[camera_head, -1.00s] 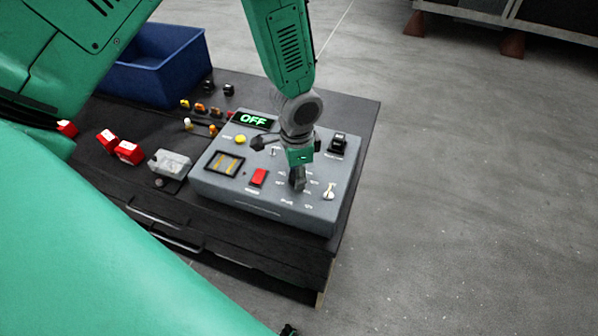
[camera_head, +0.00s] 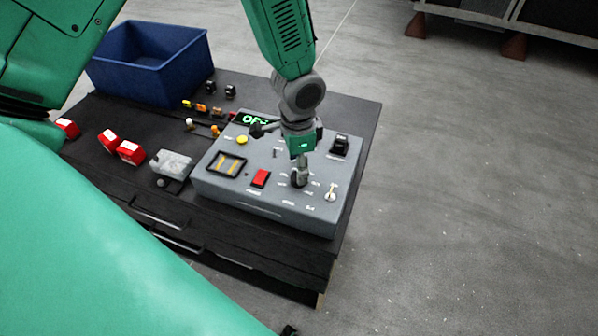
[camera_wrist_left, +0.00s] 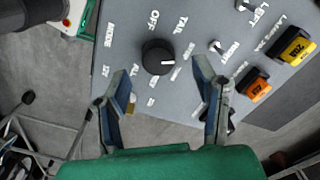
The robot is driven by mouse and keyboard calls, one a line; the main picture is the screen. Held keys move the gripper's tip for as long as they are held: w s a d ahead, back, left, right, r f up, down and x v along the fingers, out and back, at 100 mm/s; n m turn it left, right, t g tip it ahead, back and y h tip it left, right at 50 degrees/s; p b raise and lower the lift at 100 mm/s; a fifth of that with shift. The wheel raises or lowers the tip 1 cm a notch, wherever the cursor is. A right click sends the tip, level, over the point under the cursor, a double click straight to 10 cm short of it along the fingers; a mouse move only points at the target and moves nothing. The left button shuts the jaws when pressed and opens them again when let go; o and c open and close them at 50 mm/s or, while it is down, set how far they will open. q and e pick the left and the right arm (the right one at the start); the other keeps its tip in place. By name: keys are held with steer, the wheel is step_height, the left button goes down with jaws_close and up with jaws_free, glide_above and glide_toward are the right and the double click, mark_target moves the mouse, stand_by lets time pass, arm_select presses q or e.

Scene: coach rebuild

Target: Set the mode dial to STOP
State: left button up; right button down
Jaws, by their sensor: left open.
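The mode dial (camera_wrist_left: 158,57) is a round black knob on the grey control panel (camera_head: 225,190). The dial also shows in the head view (camera_head: 296,181), partly hidden by the fingers. My left gripper (camera_wrist_left: 163,73) is open, its fingers spread to either side of the dial with clear gaps. In the head view my left gripper (camera_head: 300,174) points down over the panel. My right gripper is not seen.
A blue bin (camera_head: 150,70) and small loose parts share the dark bench. Open floor lies to the right.

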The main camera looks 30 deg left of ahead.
arm_select(q)
step_height(320, 180, up, 8)
steer(key=shift+r, duration=0.15)
stand_by(0.5)
steer(key=shift+s, duration=0.1)
